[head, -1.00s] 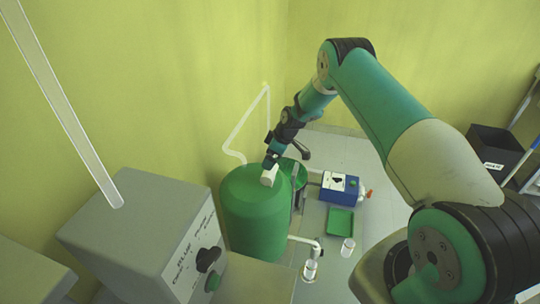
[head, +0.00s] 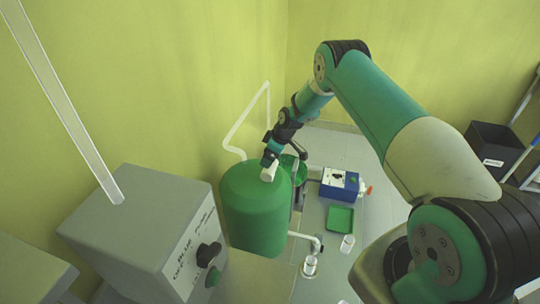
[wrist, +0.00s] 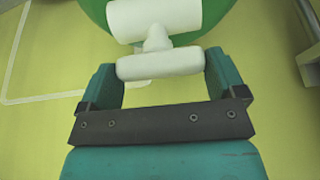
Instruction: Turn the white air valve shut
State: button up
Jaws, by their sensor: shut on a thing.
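The white air valve (wrist: 158,63) shows in the wrist view as a white bar handle on a short stem, below a thicker white pipe piece (wrist: 153,17). My gripper (wrist: 160,70) is shut on the handle, one teal finger at each end of the bar. The bar lies crosswise between the fingers, roughly in line with the pipe piece. In the head view the white valve (head: 268,174) is a small pale shape at the top of the green tank (head: 254,212), with my gripper (head: 270,160) over it, hiding part of it.
A grey control box (head: 150,235) with a black knob stands at the left front. A blue box (head: 340,184) and a green tray (head: 340,219) lie right of the tank. A thin white pipe (head: 247,118) runs along the yellow wall behind. A black bin (head: 494,150) stands far right.

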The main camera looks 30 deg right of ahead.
jog(key=m+b, duration=0.1)
jog(key=m, duration=0.1)
jog(key=m+t+h+b, duration=0.1)
jog(key=m+b, duration=0.1)
jog(key=shift+a+f+h, duration=0.1)
jog(key=shift+f+h, duration=0.05)
jog(key=shift+h, duration=0.15)
jog(key=m+b, duration=0.2)
jog(key=m+h+b, duration=0.1)
jog(key=m, duration=0.2)
jog(key=shift+h+b, duration=0.3)
jog(key=shift+b, duration=0.05)
jog(key=m+h+b, duration=0.1)
jog(key=m+b, duration=0.2)
jog(key=m, duration=0.1)
jog(key=shift+a+h, duration=0.1)
jog(key=shift+h, duration=0.3)
jog(key=shift+m+g+h+b, duration=0.55)
jog(key=shift+m+b, duration=0.5)
jog(key=shift+m, duration=1.05)
jog(key=shift+r, duration=0.2)
jog(key=o, duration=0.6)
jog(key=shift+o, duration=0.2)
jog(key=shift+r, duration=0.1)
